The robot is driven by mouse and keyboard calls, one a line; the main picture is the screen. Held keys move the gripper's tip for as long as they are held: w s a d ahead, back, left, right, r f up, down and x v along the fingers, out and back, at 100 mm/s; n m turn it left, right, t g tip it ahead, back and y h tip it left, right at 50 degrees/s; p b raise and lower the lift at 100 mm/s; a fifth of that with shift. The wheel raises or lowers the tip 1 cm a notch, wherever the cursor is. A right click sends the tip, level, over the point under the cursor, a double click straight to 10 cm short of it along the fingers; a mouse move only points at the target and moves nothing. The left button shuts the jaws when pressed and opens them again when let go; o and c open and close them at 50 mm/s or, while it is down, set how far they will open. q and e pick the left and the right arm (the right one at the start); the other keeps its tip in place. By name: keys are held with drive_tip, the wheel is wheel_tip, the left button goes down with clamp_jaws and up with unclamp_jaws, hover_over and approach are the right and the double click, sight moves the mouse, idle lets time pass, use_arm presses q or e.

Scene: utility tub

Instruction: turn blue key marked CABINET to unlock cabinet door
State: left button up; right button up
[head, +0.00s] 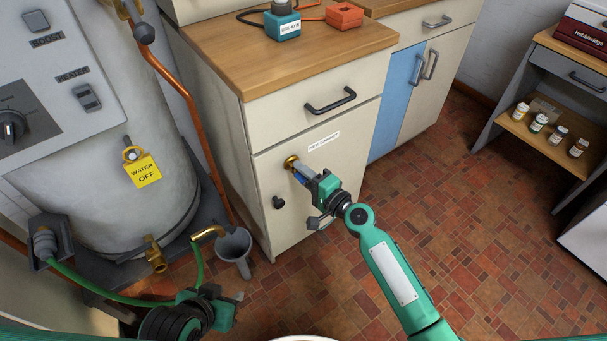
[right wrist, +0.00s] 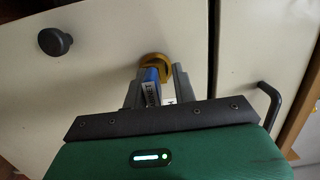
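The cream cabinet door (head: 318,205) is shut, with a brass lock (head: 291,162) near its upper left and a dark round knob (head: 278,202) below. In the right wrist view the brass lock (right wrist: 155,62) is straight ahead, with the knob (right wrist: 55,41) to its left. The blue key (right wrist: 151,84), with a partly legible white tag, stands at the lock between my right gripper's fingers (right wrist: 156,88). My right gripper (head: 308,172) appears closed on the key. How deep the key sits is hidden. My left gripper (head: 228,301) is low at the bottom left, its fingers unclear.
A drawer with a dark handle (head: 331,100) is above the door. A boiler tank (head: 110,170) with a yellow tag (head: 143,171) stands left. A grey funnel (head: 234,247) and green hose (head: 110,298) are near my left gripper. Tiled floor (head: 440,190) is open to the right.

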drive_tip(key=shift+f, duration=0.2)
drive_tip(key=shift+s+d+f, duration=0.3)
drive_tip(key=b+v, duration=0.1)
drive_tip(key=v, duration=1.2)
drive_tip(key=shift+r, duration=0.5)
